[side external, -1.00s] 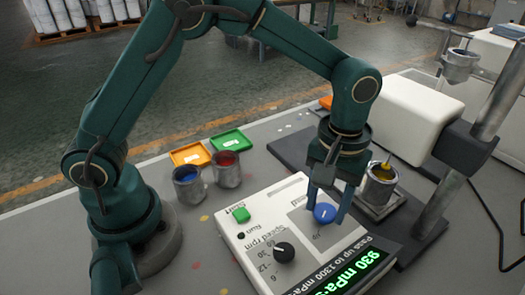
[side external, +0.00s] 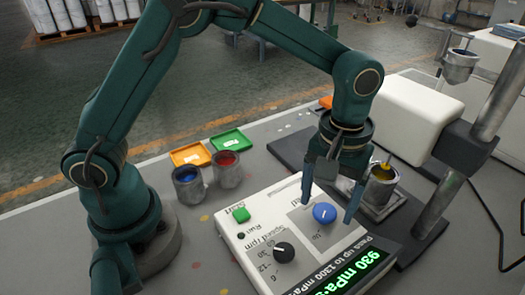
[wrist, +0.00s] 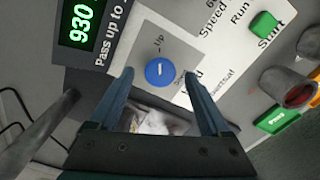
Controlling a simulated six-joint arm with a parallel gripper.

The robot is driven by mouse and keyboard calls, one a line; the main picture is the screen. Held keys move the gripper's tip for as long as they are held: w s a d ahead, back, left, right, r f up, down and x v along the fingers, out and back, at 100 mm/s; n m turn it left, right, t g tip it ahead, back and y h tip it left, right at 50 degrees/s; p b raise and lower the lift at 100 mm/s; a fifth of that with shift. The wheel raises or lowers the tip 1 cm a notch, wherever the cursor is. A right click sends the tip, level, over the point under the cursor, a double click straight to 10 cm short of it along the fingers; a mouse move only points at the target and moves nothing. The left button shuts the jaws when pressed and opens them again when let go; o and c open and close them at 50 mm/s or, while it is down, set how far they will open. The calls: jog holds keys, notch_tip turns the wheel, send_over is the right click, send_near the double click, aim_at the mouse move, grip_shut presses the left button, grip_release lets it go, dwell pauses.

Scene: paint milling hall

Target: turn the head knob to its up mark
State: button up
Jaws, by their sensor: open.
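The round blue head knob (side external: 324,213) sits on the white control box (side external: 245,250), on a grey patch of its face. In the wrist view the knob (wrist: 160,72) shows a short white line that appears to point toward the Up mark (wrist: 159,43). My gripper (side external: 330,205) is open, with its fingers spread to either side of the knob and a clear gap at each side. In the wrist view the fingertips (wrist: 159,73) also stand apart from the knob, one left and one right of it.
A black speed knob (side external: 285,252), a green Start button (side external: 241,215) and a lit green display (side external: 349,270) are on the same box. Paint cans (side external: 226,170) stand at left. A can on the viscometer stand (side external: 381,187) is close right of my gripper.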

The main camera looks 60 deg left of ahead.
aim_at(326, 211)
jog(key=shift+r, duration=2.2)
jog(key=s+a+r+t, duration=0.4)
jog(key=a+r, duration=0.4)
jog(key=r, duration=0.2)
jog(key=s+a+f+m+t, duration=0.1)
jog(key=s+a+f+m, duration=0.3)
jog(key=s, duration=0.4)
jog(key=shift+s+f+m+t, duration=0.3)
jog(key=shift+s+f, duration=0.05)
jog(key=shift+f, duration=0.15)
